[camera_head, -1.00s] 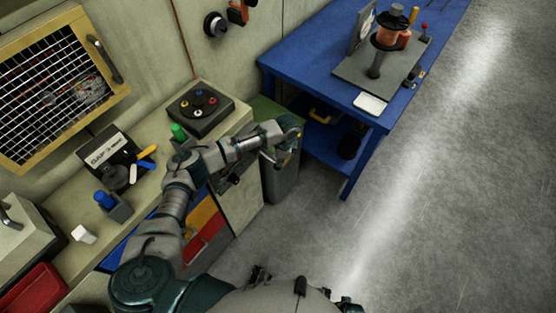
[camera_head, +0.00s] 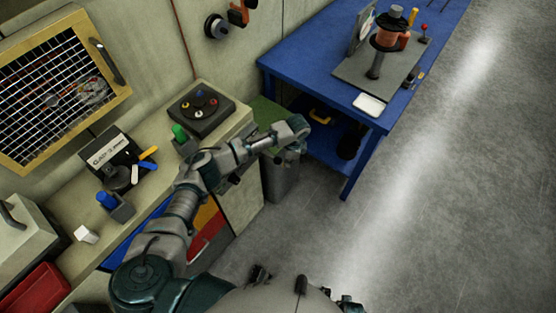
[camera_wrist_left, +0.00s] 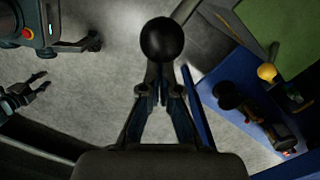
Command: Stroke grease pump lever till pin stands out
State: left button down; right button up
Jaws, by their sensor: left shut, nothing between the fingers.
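My left gripper (camera_head: 298,137) is over the gap between the counter and the blue bench, above the green-topped cabinet. In the left wrist view its fingers (camera_wrist_left: 158,75) are shut. A black ball knob (camera_wrist_left: 165,40) shows right at the fingertips; I cannot tell whether they touch it, and the knob's stem is hidden. It looks like the pump lever's end, but the pump body and the pin cannot be made out. My right gripper (camera_wrist_left: 42,80) appears at the left of the wrist view with its fingers apart, away from the knob.
The blue bench (camera_head: 300,60) carries an orange and black device (camera_head: 385,42) on a grey plate. A yellow-handled item (camera_head: 320,115) is on its lower shelf. The counter (camera_head: 225,125) holds a dark button box (camera_head: 200,108). Open floor (camera_head: 440,200) lies right.

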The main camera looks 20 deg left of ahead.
pick_arm(q)
notch_tip(320, 180, up, 12)
jog(key=d, duration=0.1)
jog(key=shift+w, duration=0.2)
dwell(1.6)
jog(key=a+p, duration=0.1)
jog(key=a+f+p, duration=0.1)
jog(key=p, duration=0.1)
jog(key=s+a+p, duration=0.1)
jog(key=p, duration=0.1)
jog(key=shift+a+f, duration=0.15)
jog(key=shift+f, duration=0.15)
pick_arm(e)
jog(key=s+d+f, duration=0.2)
jog(key=s+f, duration=0.4)
jog(key=s, duration=0.6)
jog(key=shift+s+d+f+g, duration=0.2)
jog(key=shift+s+g, duration=0.1)
jog(key=shift+g, duration=0.1)
